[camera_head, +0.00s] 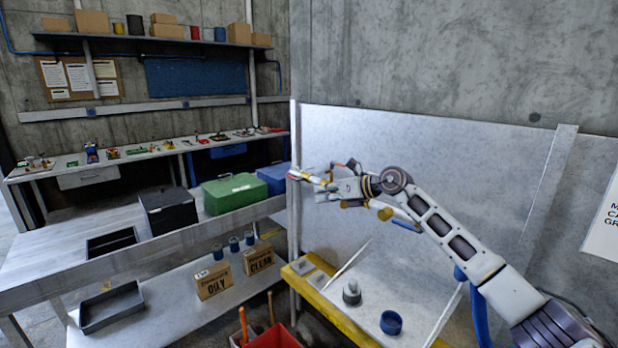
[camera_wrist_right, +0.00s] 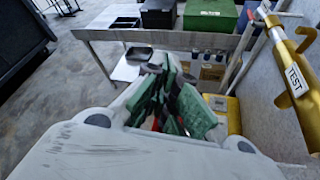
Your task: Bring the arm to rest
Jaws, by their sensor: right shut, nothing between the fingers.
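My right arm reaches in from the lower right of the head view. Its gripper (camera_head: 330,190) is raised in front of the pale wall panel, pointing left. It is shut and holds nothing. A yellow fitting (camera_wrist_right: 295,85) marked TEST is close by on the right in that view. In the head view the gripper partly covers this area. My left gripper is not in view.
A bench (camera_head: 45,262) on the left bears a black box (camera_head: 168,212) and a green case (camera_head: 234,194). Small boxes marked OILY (camera_head: 214,282) and CLEAN (camera_head: 259,258) stand on its lower shelf. A red bin (camera_head: 272,338) is at the bottom. A blue ring (camera_head: 391,323) lies on the pale surface.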

